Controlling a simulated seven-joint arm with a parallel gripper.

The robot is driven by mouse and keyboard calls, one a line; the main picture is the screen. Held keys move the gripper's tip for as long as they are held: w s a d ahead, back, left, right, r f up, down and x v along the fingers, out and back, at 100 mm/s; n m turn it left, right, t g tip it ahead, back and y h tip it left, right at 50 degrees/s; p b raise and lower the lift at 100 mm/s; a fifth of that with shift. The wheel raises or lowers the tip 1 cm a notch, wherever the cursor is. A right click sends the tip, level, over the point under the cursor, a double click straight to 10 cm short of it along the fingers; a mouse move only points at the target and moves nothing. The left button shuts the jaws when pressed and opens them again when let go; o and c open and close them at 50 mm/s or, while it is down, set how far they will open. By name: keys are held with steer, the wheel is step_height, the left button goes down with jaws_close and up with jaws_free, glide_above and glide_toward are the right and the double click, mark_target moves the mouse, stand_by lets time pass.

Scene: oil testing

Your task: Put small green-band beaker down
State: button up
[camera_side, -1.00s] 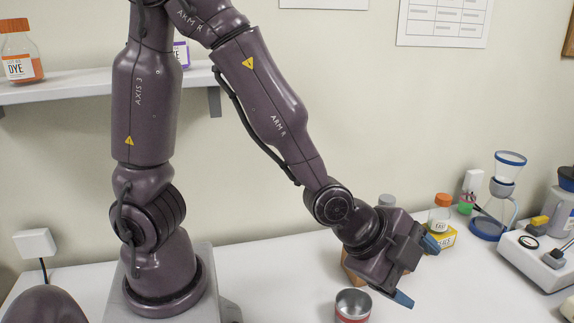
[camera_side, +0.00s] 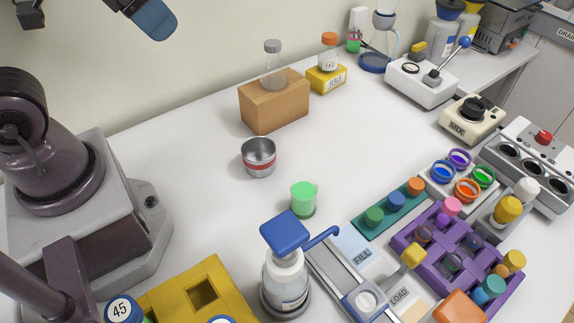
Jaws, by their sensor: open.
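My gripper (camera_side: 92,20) shows only in part at the top left edge; one blue fingertip is clear, and a dark part farther left looks like the other finger. It is open, with nothing visible between the fingers. A round item with a green rim (camera_side: 483,176) sits in a white holder at the right, among purple, blue and orange-rimmed ones. I cannot tell whether it is the small green-band beaker. A small green cylinder (camera_side: 303,198) stands on the table near the middle. A metal cup with a red band (camera_side: 258,158) stands upright behind it, apart from my gripper.
A brown block (camera_side: 274,108) bears a clear bottle. A yellow block (camera_side: 327,79) bears an orange-capped jar. A blue-topped pump bottle (camera_side: 285,268), purple rack (camera_side: 405,246) and mixer (camera_side: 472,118) crowd the front and right. White table is clear left of the cup.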

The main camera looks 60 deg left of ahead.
steer(key=n+g, duration=0.6)
steer(key=n, duration=0.7)
glide_toward(303, 198)
steer(key=w+a, duration=0.2)
steer(key=shift+n, duration=0.3)
steer(key=shift+s+d+f, duration=0.1)
steer(key=shift+s+f, duration=0.1)
steer(key=shift+f, duration=2.95)
steer(key=shift+s+f, duration=0.15)
steer(key=shift+f, duration=3)
